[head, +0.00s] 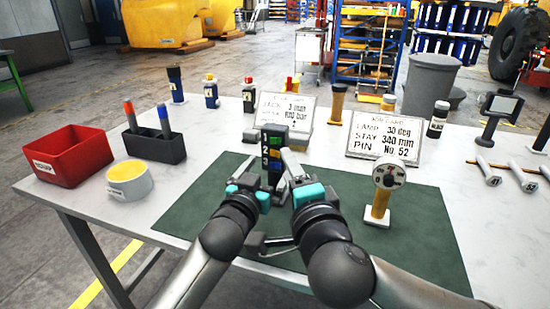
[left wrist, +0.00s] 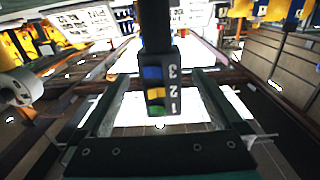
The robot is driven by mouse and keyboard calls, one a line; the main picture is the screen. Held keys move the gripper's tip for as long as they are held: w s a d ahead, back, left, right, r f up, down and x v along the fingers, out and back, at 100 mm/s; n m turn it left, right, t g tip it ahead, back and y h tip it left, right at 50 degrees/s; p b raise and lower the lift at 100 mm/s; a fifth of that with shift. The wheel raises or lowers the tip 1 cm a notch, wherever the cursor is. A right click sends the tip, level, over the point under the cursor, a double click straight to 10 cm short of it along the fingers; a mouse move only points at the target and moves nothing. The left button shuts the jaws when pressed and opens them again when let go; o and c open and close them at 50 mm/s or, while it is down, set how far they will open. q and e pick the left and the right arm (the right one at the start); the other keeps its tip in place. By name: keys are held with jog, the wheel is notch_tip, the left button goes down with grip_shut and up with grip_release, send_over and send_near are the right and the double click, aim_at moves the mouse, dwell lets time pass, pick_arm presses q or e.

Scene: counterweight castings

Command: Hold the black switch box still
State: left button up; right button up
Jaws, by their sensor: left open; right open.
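The black switch box (head: 272,146) stands upright on the green mat (head: 420,215) in the middle of the table. Its face has blue, yellow and green buttons beside white numerals. My left gripper (head: 254,172) is open at the box's left side. In the left wrist view the box (left wrist: 161,88) appears between the two spread fingers, with a gap on each side. My right gripper (head: 288,168) is open, close at the box's right side. The grippers hide the lower part of the box, and I cannot tell whether the right fingers touch it.
Two sign cards (head: 383,142) stand behind the mat. A round dial on a yellow post (head: 380,190) stands right of my right gripper. A red bin (head: 75,158), a black marker holder (head: 152,148) and a yellow-topped tub (head: 129,180) are at left. Tools lie at far right.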

aim_at(271, 164)
pick_arm(q)
jog(key=shift+x, duration=2.3)
